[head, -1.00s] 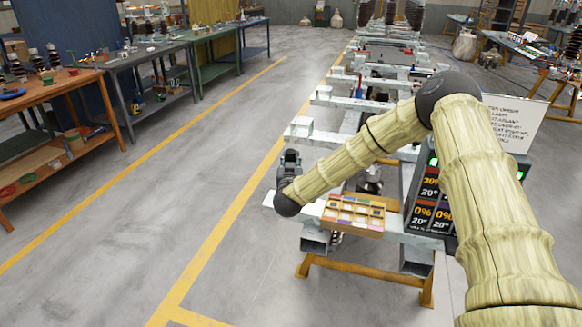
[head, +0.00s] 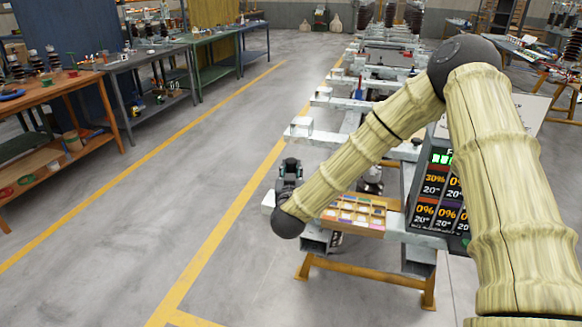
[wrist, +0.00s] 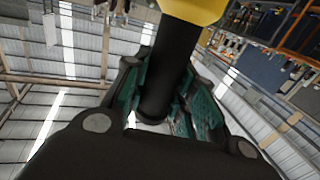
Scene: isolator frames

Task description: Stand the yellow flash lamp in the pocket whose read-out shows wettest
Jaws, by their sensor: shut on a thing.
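The yellow flash lamp shows in the wrist view as a black barrel with a yellow head (wrist: 195,8) at the top edge. My gripper (wrist: 166,85) is shut around the black barrel, one green-padded finger on each side. In the head view my gripper (head: 289,166) points upward beside the left end of the bench; the lamp cannot be made out there. The pocketed tray (head: 346,229) lies on the bench to its right, with several small coloured pockets. The dark read-out panel (head: 436,200) shows 30% at upper left, 0% in other visible cells. My forearm hides part of it.
The pale metal bench (head: 408,238) stands on a yellow frame (head: 360,275). A white sign (head: 532,112) stands behind the panel, partly hidden by my arm. Open floor (head: 190,230) lies left of the bench, with workbenches (head: 80,90) farther left.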

